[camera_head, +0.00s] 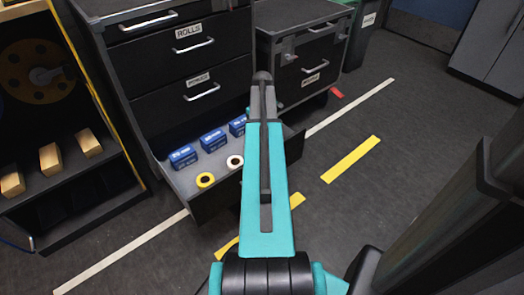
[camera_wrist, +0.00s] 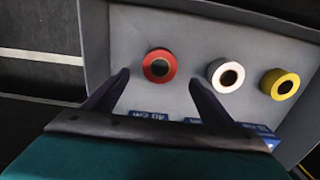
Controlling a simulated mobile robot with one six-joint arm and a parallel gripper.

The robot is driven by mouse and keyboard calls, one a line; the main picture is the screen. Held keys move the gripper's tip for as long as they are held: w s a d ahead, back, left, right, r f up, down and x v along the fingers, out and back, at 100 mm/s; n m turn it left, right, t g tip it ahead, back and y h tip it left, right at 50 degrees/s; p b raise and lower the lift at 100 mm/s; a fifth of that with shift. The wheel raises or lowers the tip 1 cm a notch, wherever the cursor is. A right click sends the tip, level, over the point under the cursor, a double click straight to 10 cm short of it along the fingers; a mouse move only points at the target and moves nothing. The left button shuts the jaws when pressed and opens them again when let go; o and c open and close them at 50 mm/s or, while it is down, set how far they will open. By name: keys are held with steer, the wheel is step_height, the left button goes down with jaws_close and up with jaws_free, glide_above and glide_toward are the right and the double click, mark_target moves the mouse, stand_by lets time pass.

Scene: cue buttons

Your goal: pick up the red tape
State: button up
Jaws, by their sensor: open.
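The red tape (camera_wrist: 159,66) is a red roll with a dark centre, lying flat in the grey open drawer (camera_wrist: 207,25) in the wrist view. My gripper (camera_wrist: 159,79) is open and empty, its two dark fingertips apart on the left and right of the red tape in the picture. I cannot tell how high the fingers are above it.
A white tape roll (camera_wrist: 226,75) and a yellow tape roll (camera_wrist: 280,84) lie to the right of the red one in the wrist view. Blue boxes (camera_head: 213,140) stand behind the rolls in the head view. Drawer walls surround them. A shelf (camera_head: 75,195) stands at left.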

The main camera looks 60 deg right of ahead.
steer(key=shift+f+b, duration=0.4)
steer(key=shift+f, duration=1.4)
steer(key=shift+f, duration=0.1)
steer(key=shift+f+b, duration=1.55)
steer(key=shift+f, duration=0.95)
steer(key=shift+c, duration=0.4)
steer(key=c, duration=1.1)
